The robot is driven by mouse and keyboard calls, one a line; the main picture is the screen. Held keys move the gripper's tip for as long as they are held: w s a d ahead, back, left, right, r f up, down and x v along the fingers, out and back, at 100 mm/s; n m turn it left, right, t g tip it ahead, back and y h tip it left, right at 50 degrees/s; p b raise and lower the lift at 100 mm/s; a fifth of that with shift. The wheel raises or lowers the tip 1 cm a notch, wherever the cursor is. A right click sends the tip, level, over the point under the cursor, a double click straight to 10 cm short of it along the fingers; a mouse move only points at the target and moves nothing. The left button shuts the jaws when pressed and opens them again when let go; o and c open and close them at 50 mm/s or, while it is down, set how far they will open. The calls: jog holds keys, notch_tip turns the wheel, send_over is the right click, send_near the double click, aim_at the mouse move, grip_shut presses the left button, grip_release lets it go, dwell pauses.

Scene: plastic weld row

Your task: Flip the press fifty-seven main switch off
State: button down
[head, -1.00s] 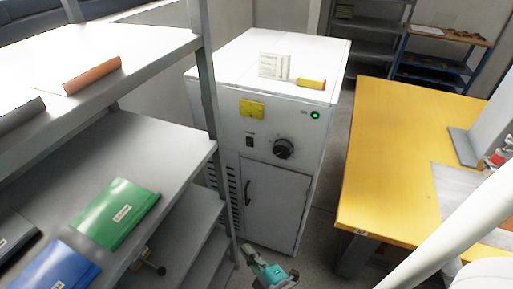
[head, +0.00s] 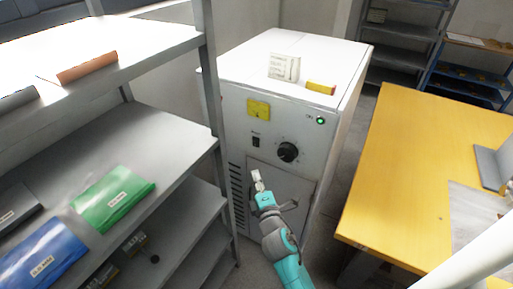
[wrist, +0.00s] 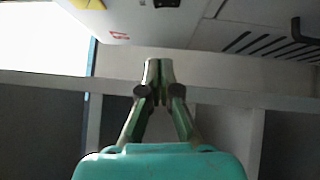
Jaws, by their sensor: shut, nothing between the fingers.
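The press is a white cabinet (head: 232,120) standing in the middle of the head view. Its front carries a small black switch (head: 256,141) below a yellow plate (head: 258,110), with a round black dial (head: 288,152) to the right. A green lamp (head: 320,120) at the upper right of the front is lit. The switch's position is too small to tell. My gripper (head: 256,177) is shut and empty, below the switch and in front of the lower door; it appears apart from the switch. The wrist view shows its closed fingertips (wrist: 158,64).
A grey shelf rack (head: 165,130) with green (head: 112,199) and blue (head: 42,256) binders stands close on the left. A yellow table (head: 400,150) stands on the right. A white box (head: 284,67) and a yellow-red item (head: 321,87) lie on the cabinet top.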

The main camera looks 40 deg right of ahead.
jog(key=shift+w, duration=0.1)
send_near(252, 140)
jog(key=w+a, duration=0.1)
jog(key=w, duration=0.4)
jog(key=shift+w+d+r, duration=0.15)
jog(key=shift+w+d, duration=0.05)
jog(key=shift+d, duration=0.65)
jog(key=shift+w+d+r, duration=0.15)
jog(key=shift+w+d, duration=0.05)
jog(key=shift+d, duration=0.65)
jog(key=shift+d, duration=0.2)
